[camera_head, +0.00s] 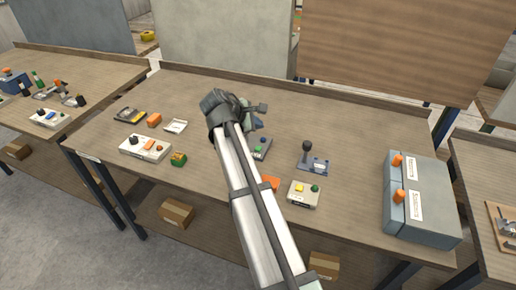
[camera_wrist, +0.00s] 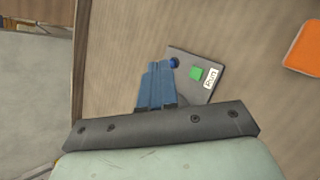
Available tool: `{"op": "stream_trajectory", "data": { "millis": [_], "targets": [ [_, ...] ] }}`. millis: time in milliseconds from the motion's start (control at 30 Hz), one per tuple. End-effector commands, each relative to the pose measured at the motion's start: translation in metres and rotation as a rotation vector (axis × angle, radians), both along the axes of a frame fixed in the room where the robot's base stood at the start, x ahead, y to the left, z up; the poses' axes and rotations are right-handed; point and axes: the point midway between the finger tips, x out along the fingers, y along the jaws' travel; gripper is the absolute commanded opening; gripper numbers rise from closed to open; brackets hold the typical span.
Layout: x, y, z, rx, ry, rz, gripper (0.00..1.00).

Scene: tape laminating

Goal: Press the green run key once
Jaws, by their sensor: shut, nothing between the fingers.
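Whether the fingertips touch the panel cannot be told. In the head view my gripper (camera_head: 262,108) is above the bench.
An orange block (camera_wrist: 304,48) lies right of the panel. A white button box (camera_head: 145,148) is at left. The bench's back is clear.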

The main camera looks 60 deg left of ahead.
Motion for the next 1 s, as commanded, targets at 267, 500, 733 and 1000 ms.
{"op": "stream_trajectory", "data": {
  "millis": [267,500,733,1000],
  "targets": [
    [0.0,-0.001,-0.034,-0.001,0.0,0.001,0.0],
    [0.0,-0.001,-0.057,-0.001,0.0,-0.001,0.0],
    [0.0,0.0,-0.069,0.0,0.0,0.0,0.0],
    [0.0,0.0,-0.07,0.0,0.0,0.0,0.0]
  ]
}}
